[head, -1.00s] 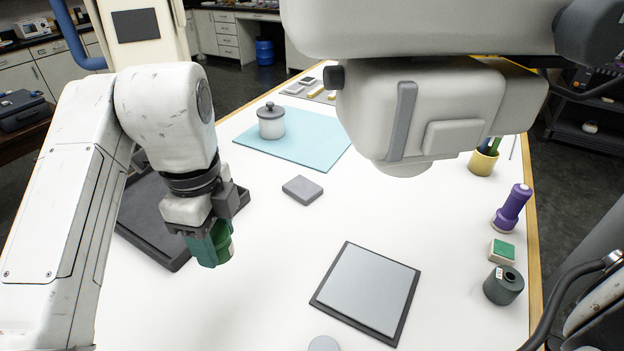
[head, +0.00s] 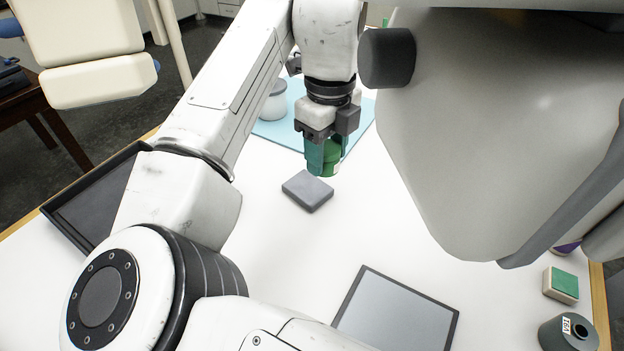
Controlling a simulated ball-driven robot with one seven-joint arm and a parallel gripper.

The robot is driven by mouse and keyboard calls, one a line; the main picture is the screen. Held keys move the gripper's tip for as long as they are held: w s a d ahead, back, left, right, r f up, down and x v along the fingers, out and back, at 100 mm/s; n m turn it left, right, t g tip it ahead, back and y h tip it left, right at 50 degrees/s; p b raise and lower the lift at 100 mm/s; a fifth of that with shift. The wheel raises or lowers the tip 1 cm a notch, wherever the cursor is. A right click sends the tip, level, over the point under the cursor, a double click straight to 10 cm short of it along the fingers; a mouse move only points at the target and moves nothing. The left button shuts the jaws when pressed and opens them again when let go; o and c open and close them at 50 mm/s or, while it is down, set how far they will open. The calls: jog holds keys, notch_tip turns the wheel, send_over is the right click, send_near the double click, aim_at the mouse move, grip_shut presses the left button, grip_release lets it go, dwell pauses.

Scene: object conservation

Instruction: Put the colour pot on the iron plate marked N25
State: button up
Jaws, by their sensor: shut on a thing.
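A green colour pot (head: 331,162) is held between the jaws of my gripper (head: 324,150), in the upper middle of the head view. My gripper is shut on it and hides part of it. Below the pot in the picture lies a flat dark-grey slab (head: 307,191) with rounded edges. It may be the iron plate, but I can read no N25 mark on it. The pot looks just above or behind the slab's far edge; I cannot tell its exact height. A larger light-grey square plate with a dark border (head: 396,316) lies nearer the front.
A blue mat (head: 278,131) with a lidded grey-white jar (head: 274,106) lies behind. A black tray (head: 85,205) is at the left. A green-topped block (head: 561,284) and a dark labelled cylinder (head: 568,333) stand at the right. White table between slab and bordered plate is clear.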

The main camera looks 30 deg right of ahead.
jog(key=w+f+b, duration=0.1)
jog(key=f, duration=0.1)
jog(key=w+f+b, duration=0.2)
jog(key=w+a+f+b, duration=0.1)
jog(key=w+f+b, duration=0.1)
jog(key=shift+w, duration=0.1)
jog(key=shift+w+f, duration=0.15)
jog(key=shift+f, duration=0.05)
notch_tip(320, 180, down, 3)
jog(key=b, duration=0.3)
jog(key=o, duration=1.2)
jog(key=shift+f, duration=0.1)
jog(key=shift+c, duration=0.2)
notch_tip(320, 180, up, 12)
